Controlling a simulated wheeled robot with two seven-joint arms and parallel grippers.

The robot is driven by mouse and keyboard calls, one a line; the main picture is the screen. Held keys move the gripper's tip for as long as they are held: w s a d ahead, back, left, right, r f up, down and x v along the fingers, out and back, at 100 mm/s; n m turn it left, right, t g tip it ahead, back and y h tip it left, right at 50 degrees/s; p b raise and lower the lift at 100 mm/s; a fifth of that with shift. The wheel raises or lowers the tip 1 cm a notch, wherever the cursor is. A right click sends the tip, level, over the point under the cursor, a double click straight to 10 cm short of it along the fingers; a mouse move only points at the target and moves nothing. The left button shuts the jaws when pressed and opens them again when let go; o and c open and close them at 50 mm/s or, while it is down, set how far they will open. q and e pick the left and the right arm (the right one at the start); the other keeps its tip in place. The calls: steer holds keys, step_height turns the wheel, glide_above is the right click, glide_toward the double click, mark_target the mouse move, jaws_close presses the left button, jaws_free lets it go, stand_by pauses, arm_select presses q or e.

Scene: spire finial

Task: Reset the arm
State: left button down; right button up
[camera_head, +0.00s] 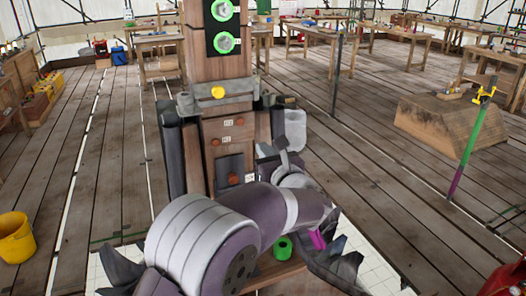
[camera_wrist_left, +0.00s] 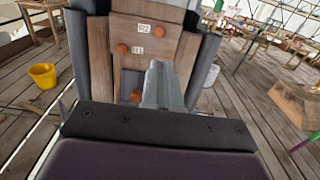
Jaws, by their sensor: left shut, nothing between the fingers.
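My left arm crosses the lower middle of the head view. Its gripper (camera_head: 284,146) is small and partly hidden there, just right of the wooden post (camera_head: 218,62). In the left wrist view the grey fingers (camera_wrist_left: 162,84) are together and empty, in front of the post's wooden panel (camera_wrist_left: 150,32). The panel has orange knobs (camera_wrist_left: 123,48) and small white labels. I cannot tell whether the fingers touch it. My right gripper does not show in either view.
A green ring-shaped piece (camera_head: 283,248) sits low, beside my arm. A yellow bucket (camera_head: 15,238) stands at left. A wooden block (camera_head: 450,122) and a green-and-purple pole (camera_head: 470,145) stand at right. Workbenches line the back. The plank floor between is largely clear.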

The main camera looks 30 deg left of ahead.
arm_select(q)
steer(key=d+f+m+h, duration=0.6)
steer(key=m, duration=0.7)
steer(key=d+f+m+h, duration=0.6)
steer(key=m, duration=0.7)
steer(key=s+d+f+m+g+h, duration=0.3)
steer(key=s+f+m+g, duration=0.45)
steer(key=s+m, duration=0.65)
steer(key=s+a+f+m+g+y, duration=0.1)
steer(key=s+a+f+m+g, duration=0.2)
steer(key=s+m, duration=0.3)
steer(key=s, duration=0.4)
steer(key=shift+a+f, duration=0.25)
steer(key=shift+f, duration=0.15)
